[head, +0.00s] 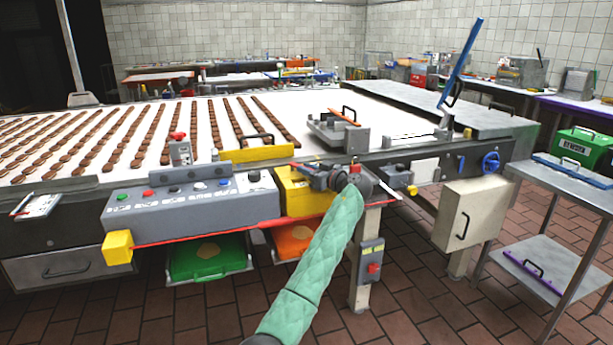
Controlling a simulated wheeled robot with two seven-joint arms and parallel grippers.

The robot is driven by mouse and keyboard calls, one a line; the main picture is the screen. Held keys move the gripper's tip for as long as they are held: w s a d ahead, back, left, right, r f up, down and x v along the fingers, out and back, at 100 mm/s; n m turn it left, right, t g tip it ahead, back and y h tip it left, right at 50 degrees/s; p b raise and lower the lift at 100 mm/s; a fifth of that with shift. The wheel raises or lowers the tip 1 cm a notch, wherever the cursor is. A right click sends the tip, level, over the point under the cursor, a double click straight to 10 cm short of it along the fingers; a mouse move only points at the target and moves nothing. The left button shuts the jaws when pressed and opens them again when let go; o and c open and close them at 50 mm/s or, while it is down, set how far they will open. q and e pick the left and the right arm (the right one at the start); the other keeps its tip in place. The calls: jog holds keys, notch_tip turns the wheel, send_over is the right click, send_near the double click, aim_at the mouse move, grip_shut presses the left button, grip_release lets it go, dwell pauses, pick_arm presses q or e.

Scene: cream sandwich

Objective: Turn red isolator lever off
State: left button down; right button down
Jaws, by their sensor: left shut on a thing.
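My left gripper (322,178) is at the end of a green-sleeved arm that comes up from the bottom middle. It is shut at the yellow isolator box (297,198) on the front of the conveyor. A small part of the red isolator lever (310,170) shows at its fingertips. The gripper hides most of the lever, so its exact angle is hard to tell. My right gripper is not in view.
A grey control panel (190,208) with buttons is left of the yellow box. The conveyor (215,118) carries rows of brown biscuits. A blue lever (462,62) stands up at the right. A metal cart (575,180) stands at far right. Tiled floor is clear in front.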

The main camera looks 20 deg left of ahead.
pick_arm(q)
jog(key=shift+w, duration=0.1)
dwell(0.3)
jog(key=shift+r, duration=0.1)
jog(key=c, duration=1.3)
grip_release()
jog(key=shift+d, duration=0.15)
jog(key=shift+b+v, duration=0.75)
jog(key=shift+v, duration=3.05)
jog(key=shift+w, duration=0.1)
